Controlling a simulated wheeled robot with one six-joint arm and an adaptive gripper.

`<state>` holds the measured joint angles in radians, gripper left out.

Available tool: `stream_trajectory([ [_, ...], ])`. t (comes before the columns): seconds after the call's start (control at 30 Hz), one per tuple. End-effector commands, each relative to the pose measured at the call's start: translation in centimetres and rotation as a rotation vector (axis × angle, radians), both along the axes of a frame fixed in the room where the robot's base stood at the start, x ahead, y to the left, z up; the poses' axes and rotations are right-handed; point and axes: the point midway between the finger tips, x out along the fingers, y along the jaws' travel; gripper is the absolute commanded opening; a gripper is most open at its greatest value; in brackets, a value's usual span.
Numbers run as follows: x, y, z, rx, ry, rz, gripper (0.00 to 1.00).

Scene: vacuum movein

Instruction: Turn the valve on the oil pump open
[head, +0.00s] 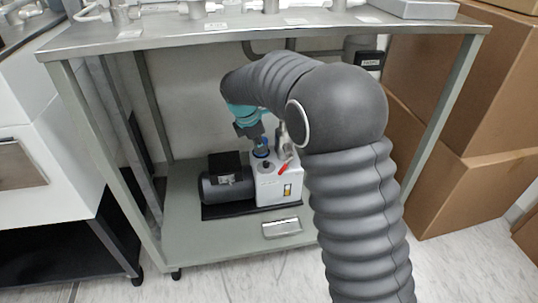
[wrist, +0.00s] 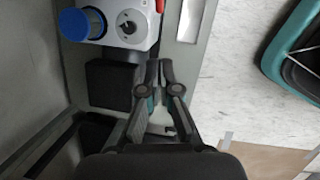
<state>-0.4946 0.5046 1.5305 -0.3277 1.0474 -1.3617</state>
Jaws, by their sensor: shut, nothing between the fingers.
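The oil pump (head: 280,190) stands on the lower shelf, with a white housing and a dark motor (head: 228,182) on its left. A red valve lever (head: 283,169) shows on the pump's upper front. In the wrist view, part of the red lever (wrist: 160,5) shows at the top edge, beside the pump's white top (wrist: 143,37), a black knob (wrist: 128,24) and a blue cylinder (wrist: 76,24). My gripper (wrist: 160,66) is shut and empty. In the wrist view its fingertips lie just below the white top, apart from the red lever. My arm hides part of the space behind the pump.
A steel table top (head: 270,36) spans above the shelf (head: 225,243), with a leg (head: 440,110) on the right. Cardboard boxes (head: 465,170) stand to the right. A small metal tray (head: 282,228) lies in front of the pump. White drawers (head: 50,180) stand left.

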Motion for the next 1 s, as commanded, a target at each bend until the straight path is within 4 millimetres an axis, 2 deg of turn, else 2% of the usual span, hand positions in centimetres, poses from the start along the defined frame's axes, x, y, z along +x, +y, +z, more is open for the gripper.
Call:
stream_trajectory([
  [0.53,1.9,-2.1,-9.3,0.001,0.001,-0.004,0.00],
  [0.73,3.1,-4.2,-10.2,0.002,-0.001,-0.006,0.00],
  [1.0,3.5,-5.0,-10.7,0.002,-0.001,-0.003,0.00],
])
